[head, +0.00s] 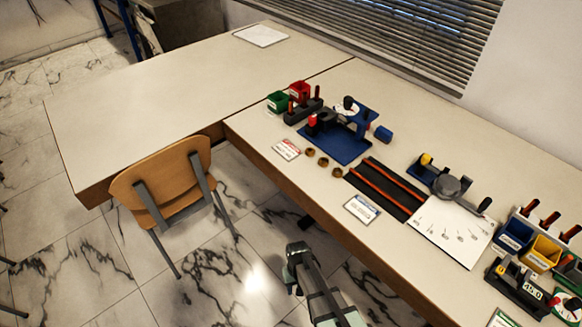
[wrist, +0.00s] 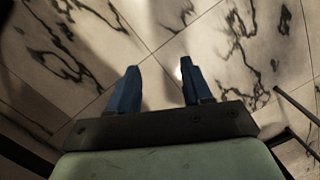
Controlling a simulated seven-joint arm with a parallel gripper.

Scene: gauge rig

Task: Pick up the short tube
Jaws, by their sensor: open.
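Three small brass-brown ring-like pieces (head: 323,162) stand in a row near the front edge of the workbench, in the head view. They look like short tubes, but at this size I cannot tell which one is the short tube. My gripper (wrist: 158,68) is open and empty in the wrist view, its two blue fingers apart over the marble floor. In the head view my arm's end is off the bench's front edge, below and apart from the brass pieces. None of the pieces shows in the wrist view.
A blue gauge rig (head: 340,146) stands behind the brass pieces. A black tray with orange rails (head: 384,190) lies to their right, and a red-marked card (head: 286,150) to their left. A wooden chair (head: 165,185) stands on the floor. The left table (head: 150,110) is mostly clear.

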